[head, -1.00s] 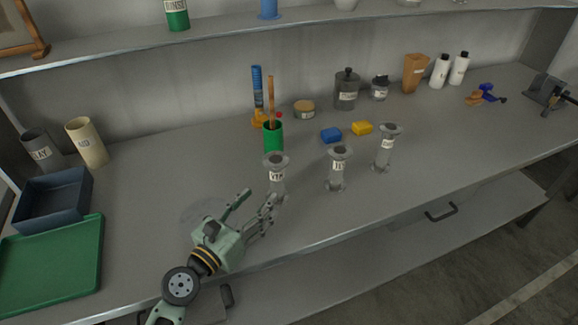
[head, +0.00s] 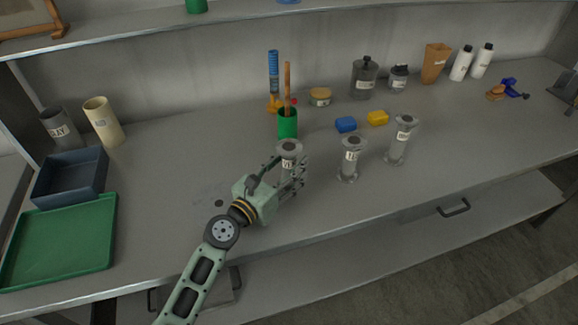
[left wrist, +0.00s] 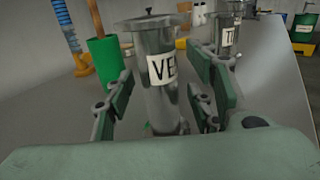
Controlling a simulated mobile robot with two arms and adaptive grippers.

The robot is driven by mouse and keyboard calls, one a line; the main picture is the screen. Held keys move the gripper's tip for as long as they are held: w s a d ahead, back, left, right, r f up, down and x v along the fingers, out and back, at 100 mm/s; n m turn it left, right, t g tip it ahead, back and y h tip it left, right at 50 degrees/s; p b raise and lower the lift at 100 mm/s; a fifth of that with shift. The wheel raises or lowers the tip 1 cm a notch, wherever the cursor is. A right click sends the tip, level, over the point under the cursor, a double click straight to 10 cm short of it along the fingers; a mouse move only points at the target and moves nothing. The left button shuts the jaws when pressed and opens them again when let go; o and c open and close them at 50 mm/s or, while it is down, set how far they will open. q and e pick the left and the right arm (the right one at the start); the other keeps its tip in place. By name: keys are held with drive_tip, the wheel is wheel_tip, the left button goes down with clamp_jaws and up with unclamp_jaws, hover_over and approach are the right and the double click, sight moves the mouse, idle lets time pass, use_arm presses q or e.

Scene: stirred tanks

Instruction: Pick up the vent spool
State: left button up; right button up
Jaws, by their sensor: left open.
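The vent spool (head: 289,149) is a grey flanged cylinder with a white label, standing upright on the bench. It fills the middle of the left wrist view (left wrist: 158,95), where its label reads "VE" before being cut off. My left gripper (head: 281,174) is open, with its fingers on either side of the spool's body. In the left wrist view, gaps show between the fingers and the body. The gripper hides the spool's lower part in the head view. My right gripper is not in view.
Two similar labelled spools stand to the right, one near (head: 351,160) and one farther (head: 402,141). A green cup (head: 288,124) with a wooden handle stands behind. Blue (head: 346,125) and yellow (head: 378,118) blocks lie beyond. A green tray (head: 60,240) lies left; bench between is mostly clear.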

use_arm(q)
clamp_jaws()
idle(0.3)
